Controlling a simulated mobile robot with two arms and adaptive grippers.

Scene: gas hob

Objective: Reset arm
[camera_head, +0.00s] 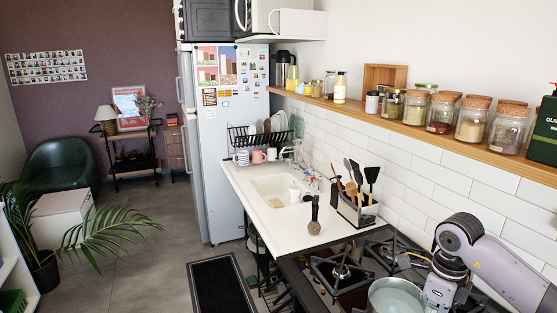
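My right arm (487,262) comes in from the lower right and bends down over the gas hob (325,272). Its lower link runs out of the bottom edge beside a metal pot (397,298), so my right gripper is out of frame. I cannot tell whether the arm touches the pot. My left arm and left gripper are not in view.
A utensil holder (358,212) stands on the white counter (250,200) behind the hob, with a dark upright item (314,216) nearby. A wooden shelf (440,145) with jars runs along the right wall. The floor (150,265) at left has free room.

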